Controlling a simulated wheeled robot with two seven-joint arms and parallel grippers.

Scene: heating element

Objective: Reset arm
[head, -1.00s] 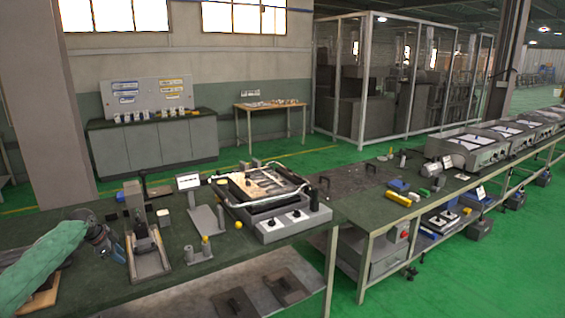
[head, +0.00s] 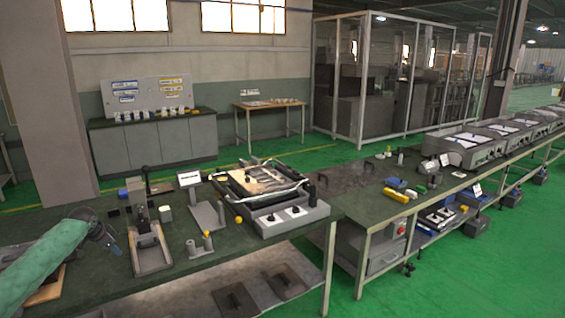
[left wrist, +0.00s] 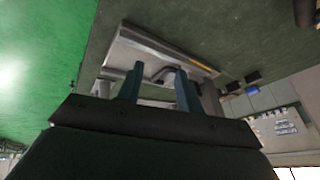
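My left arm, in a green sleeve, comes in from the left in the head view. Its gripper (head: 112,246) is low over the dark green bench top, just left of a grey metal fixture (head: 150,250) with a post at its back. My right arm and gripper are not in view.
A heating-element unit (head: 285,221) with knobs stands right of a small stand (head: 206,217) and a short cylinder post (head: 208,243). A yellow ball (head: 238,220) lies between them. A wooden board (head: 48,290) is partly under my arm. Another bench (head: 375,207) continues right.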

